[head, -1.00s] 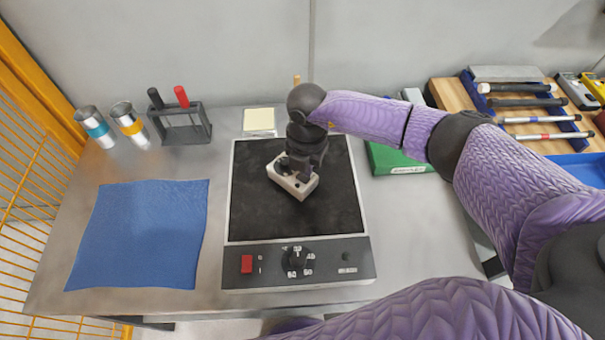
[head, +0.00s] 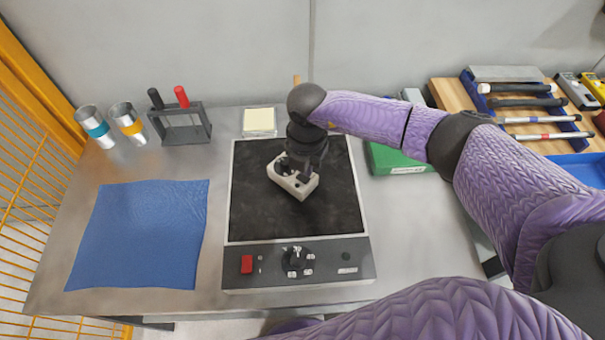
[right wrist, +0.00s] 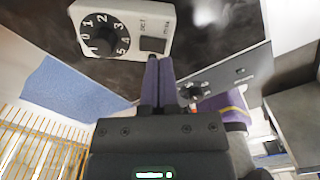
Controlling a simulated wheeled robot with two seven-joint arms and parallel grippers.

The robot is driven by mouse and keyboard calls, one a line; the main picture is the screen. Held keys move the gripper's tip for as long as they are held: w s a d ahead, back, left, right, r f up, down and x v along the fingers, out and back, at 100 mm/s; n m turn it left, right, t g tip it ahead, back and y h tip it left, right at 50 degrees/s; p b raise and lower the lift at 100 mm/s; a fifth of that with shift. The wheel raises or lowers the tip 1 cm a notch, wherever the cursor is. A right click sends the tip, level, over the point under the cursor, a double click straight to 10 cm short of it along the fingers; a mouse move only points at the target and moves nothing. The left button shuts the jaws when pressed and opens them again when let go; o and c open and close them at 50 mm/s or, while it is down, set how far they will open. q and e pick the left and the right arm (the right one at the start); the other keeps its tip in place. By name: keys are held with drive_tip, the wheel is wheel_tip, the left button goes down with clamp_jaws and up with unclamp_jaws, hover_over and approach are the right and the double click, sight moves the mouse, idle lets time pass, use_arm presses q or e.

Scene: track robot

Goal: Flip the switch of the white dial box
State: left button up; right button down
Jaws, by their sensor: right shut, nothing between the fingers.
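The white dial box (head: 299,190) lies tilted in angle on the black top of the hot plate in the head view. In the right wrist view the white dial box (right wrist: 128,15) shows a black dial (right wrist: 100,40) with numbers around it and a dark rectangular switch (right wrist: 152,44) beside it. My right gripper (head: 304,172) is over the box in the head view. In the right wrist view my right gripper (right wrist: 159,62) is shut and empty, its tips close by the switch. Whether they touch it I cannot tell. My left gripper is not in view.
The hot plate (head: 240,215) has a front panel with a red switch and a knob. A blue cloth (head: 140,235), two metal cups and a dark rack (head: 183,125) are at left. A green box (head: 395,160) and a tool tray are at right.

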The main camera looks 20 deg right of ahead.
sight(306, 179)
drive_tip(key=shift+f+b, duration=0.85)
drive_tip(key=shift+f, duration=0.4)
idle(0.8)
drive_tip(key=shift+r, duration=0.1)
wheel_tip(306, 179, up, 7)
drive_tip(key=p, duration=0.6)
drive_tip(key=shift+p, duration=0.4)
